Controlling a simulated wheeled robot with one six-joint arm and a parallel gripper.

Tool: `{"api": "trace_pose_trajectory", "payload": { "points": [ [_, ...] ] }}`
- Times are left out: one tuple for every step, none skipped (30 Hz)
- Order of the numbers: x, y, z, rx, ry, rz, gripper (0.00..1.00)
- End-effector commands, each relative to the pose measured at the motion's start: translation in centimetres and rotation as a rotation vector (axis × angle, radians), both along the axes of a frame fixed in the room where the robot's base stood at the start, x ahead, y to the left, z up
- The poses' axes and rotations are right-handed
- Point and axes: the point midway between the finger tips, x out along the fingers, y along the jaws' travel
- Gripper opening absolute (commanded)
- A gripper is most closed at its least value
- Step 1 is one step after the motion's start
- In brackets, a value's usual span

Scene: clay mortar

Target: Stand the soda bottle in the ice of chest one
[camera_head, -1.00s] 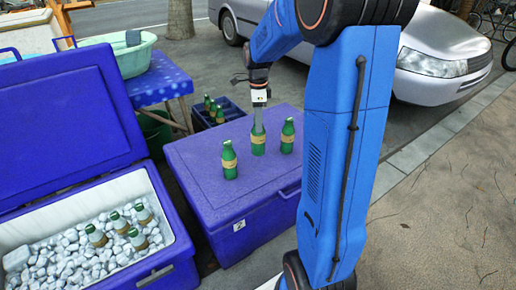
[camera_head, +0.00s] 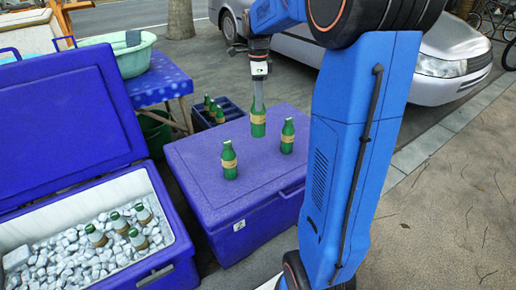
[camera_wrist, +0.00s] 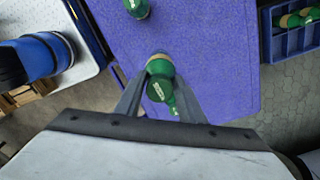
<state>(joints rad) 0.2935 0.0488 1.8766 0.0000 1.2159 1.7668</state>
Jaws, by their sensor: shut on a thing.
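My gripper (camera_head: 258,96) is shut on a green soda bottle (camera_head: 258,124) with a tan label and holds it upright by its upper part, above the closed blue chest lid. In the wrist view the bottle (camera_wrist: 160,82) sits between the two fingers. Two like bottles stand on the lid, one in front to the left (camera_head: 229,160) and one to the right (camera_head: 288,136). An open blue chest (camera_head: 178,250) at the lower left holds white ice (camera_head: 75,262) with several green bottles standing in it. I cannot read which chest is numbered one.
The open chest's raised lid (camera_head: 60,125) stands at its back left. The closed chest (camera_head: 255,215) is beside it on the right. Behind are a crate of bottles (camera_head: 228,106), a blue-clothed table (camera_head: 163,82) with a green tub (camera_head: 132,55), and a parked car (camera_head: 440,66).

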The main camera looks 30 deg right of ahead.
Motion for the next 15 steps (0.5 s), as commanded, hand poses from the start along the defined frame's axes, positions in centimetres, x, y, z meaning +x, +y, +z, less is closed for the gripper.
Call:
{"api": "trace_pose_trajectory", "payload": {
  "points": [
    [0.0,0.0,0.6,-0.001,-0.003,0.000,0.13],
    [0.0,0.0,0.8,-0.001,-0.002,0.000,0.13],
    [0.0,0.0,1.2,-0.001,-0.002,0.000,0.13],
    [0.0,0.0,1.5,-0.001,-0.002,0.000,0.13],
    [0.0,0.0,1.8,0.000,-0.002,0.000,0.13],
    [0.0,0.0,2.2,-0.001,-0.002,0.000,0.13],
    [0.0,0.0,2.4,-0.001,-0.002,0.000,0.13],
    [0.0,0.0,2.7,0.000,-0.001,0.000,0.13],
    [0.1,0.0,3.1,-0.001,-0.002,0.000,0.13],
    [0.1,0.0,3.4,-0.001,-0.002,0.000,0.13],
    [0.1,0.0,3.6,-0.001,-0.002,0.000,0.13],
    [0.0,0.0,3.8,0.000,-0.001,0.000,0.13],
    [0.0,0.0,4.0,0.000,0.000,0.000,0.13],
    [0.0,0.0,4.1,0.000,0.000,0.000,0.13],
    [0.0,0.0,4.2,0.000,0.000,0.000,0.13]
  ]
}}
